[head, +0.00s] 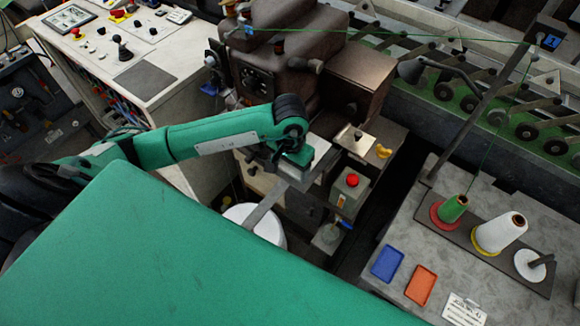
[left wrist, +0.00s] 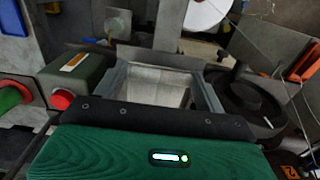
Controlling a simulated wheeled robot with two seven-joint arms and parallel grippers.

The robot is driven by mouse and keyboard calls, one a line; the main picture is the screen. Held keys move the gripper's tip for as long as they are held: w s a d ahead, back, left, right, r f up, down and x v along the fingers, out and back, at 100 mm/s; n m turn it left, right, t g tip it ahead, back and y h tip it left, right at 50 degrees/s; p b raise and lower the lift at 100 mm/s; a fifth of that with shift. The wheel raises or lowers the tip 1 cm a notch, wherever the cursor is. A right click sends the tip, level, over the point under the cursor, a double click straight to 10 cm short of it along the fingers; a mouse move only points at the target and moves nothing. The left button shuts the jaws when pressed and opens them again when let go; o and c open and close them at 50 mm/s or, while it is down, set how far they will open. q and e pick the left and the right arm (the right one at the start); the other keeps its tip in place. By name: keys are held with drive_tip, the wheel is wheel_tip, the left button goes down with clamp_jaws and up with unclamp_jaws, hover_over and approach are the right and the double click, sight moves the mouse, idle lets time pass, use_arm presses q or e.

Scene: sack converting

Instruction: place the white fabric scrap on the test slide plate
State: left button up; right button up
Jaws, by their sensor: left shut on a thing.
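My left gripper (head: 296,180) reaches in from the left, in front of the brown sewing machine (head: 300,55). In the left wrist view its two grey fingers (left wrist: 160,95) stand either side of a pale, flat piece that looks like the white fabric scrap (left wrist: 158,84). The gripper is shut on it. In the head view the gripper mostly hides the piece. A small bright metal plate (head: 355,138) on the machine's table, right of the gripper, may be the test slide plate; I cannot tell for sure. My right gripper is not in view.
A red push button (head: 352,180) on a box stands close right of the gripper. A white round container (head: 256,224) is below it. At right, a grey table holds thread cones (head: 500,232), a blue tray (head: 387,263) and an orange tray (head: 421,285). A control desk (head: 145,75) stands at left.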

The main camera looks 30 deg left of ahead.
use_arm(q)
drive_tip(key=shift+f, duration=0.75)
drive_tip(key=shift+f+b, duration=0.25)
drive_tip(key=shift+b, duration=0.05)
drive_tip(key=o, duration=0.7)
drive_tip(key=shift+r, duration=0.1)
drive_tip(key=shift+c, duration=0.2)
drive_tip(key=shift+r+p, duration=0.15)
drive_tip(key=shift+p, duration=0.15)
wheel_tip(320, 180, up, 12)
drive_tip(key=b, duration=0.4)
drive_tip(key=shift+b, duration=0.4)
